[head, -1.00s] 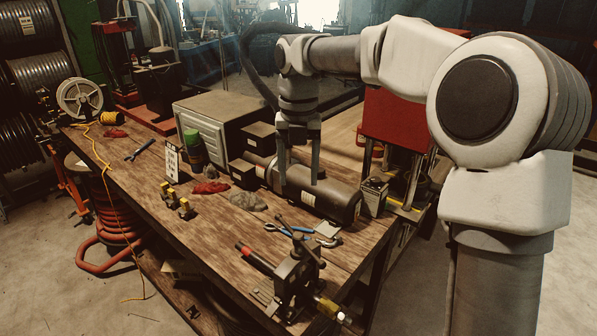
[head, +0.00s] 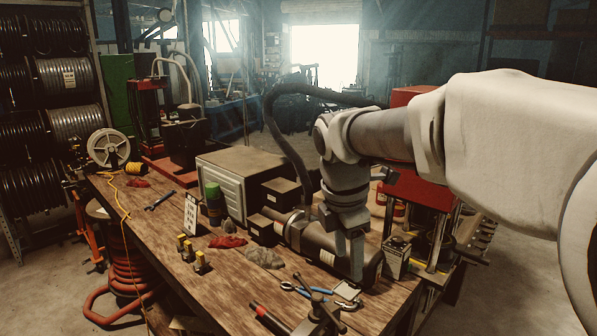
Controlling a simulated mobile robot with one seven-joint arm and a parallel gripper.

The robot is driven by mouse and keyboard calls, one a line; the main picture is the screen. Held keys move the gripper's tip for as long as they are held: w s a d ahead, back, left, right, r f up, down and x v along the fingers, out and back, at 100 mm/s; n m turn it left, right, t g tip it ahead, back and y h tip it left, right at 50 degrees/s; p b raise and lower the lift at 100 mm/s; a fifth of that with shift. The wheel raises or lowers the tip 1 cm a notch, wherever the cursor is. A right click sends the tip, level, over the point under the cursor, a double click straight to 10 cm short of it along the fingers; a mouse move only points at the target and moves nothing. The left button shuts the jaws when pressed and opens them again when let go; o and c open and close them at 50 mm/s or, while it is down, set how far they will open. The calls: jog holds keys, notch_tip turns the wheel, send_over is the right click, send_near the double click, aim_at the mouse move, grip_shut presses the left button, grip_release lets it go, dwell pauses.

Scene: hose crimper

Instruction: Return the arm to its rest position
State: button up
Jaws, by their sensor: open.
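My gripper (head: 349,258) points straight down over the right part of the workbench (head: 152,222). Its two fingers are apart with nothing between them. In the picture they overlap the dark cylinder (head: 318,246) lying on the bench; I cannot tell how much space lies between them. My arm reaches in from the right side, its forearm roughly level above the bench.
A grey metal cabinet (head: 228,183) and dark boxes (head: 281,192) stand behind the cylinder. A red press (head: 410,205) stands behind the arm. The left of the bench is sparsely covered.

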jog(key=s+d+f+m+t+b, duration=0.1)
jog(key=s+d+f+m, duration=0.2)
jog(key=s+m, duration=0.6)
jog(key=s+d+f+m+t+y+b, duration=0.1)
jog(key=s+d+f+m+t+b, duration=0.1)
jog(key=s+m, duration=0.7)
jog(key=shift+d+f+m+t, duration=0.35)
jog(key=shift+f+m, duration=0.4)
jog(key=shift+m, duration=1.05)
jog(key=shift+s, duration=0.1)
